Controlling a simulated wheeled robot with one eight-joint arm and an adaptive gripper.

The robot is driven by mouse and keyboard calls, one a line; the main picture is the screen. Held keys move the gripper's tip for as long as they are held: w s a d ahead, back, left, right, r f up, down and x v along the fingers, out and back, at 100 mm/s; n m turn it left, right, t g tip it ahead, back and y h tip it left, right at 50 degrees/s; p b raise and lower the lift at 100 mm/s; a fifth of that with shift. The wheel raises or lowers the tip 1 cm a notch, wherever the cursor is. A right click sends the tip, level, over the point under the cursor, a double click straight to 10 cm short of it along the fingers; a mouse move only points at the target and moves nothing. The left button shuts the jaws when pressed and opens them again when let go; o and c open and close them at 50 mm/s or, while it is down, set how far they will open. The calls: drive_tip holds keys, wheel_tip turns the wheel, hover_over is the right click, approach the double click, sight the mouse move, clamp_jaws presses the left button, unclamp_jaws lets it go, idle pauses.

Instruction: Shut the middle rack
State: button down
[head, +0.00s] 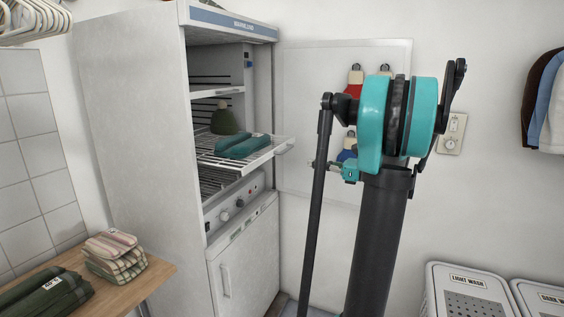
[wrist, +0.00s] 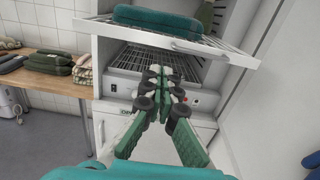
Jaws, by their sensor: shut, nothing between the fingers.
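The middle rack (head: 268,157) is a white wire shelf sticking out of the front of an open drying cabinet (head: 140,120). Its pale handle (head: 284,149) is on the front edge. Teal folded bundles (head: 243,146) lie on it, with a dark green rounded item (head: 224,119) further back. In the wrist view the rack (wrist: 232,52) spans the top with a teal bundle (wrist: 155,17) on it. My gripper (wrist: 160,72) is shut and empty. It appears below the rack's front edge in that view, over the lower rack and control panel. Contact is not visible.
A lower rack (wrist: 132,63) lies inside the cabinet above a knobbed control panel (head: 238,201). A wooden table (head: 150,282) with folded cloths (head: 115,254) stands at left. Laundry bins (head: 468,290) are at right. Grey floor (wrist: 50,140) is open before the cabinet.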

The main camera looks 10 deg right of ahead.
sight(270, 157)
drive_tip(key=x, duration=1.4)
drive_tip(key=x, duration=2.5)
drive_tip(key=shift+w+a, duration=0.15)
drive_tip(key=shift+a, duration=0.1)
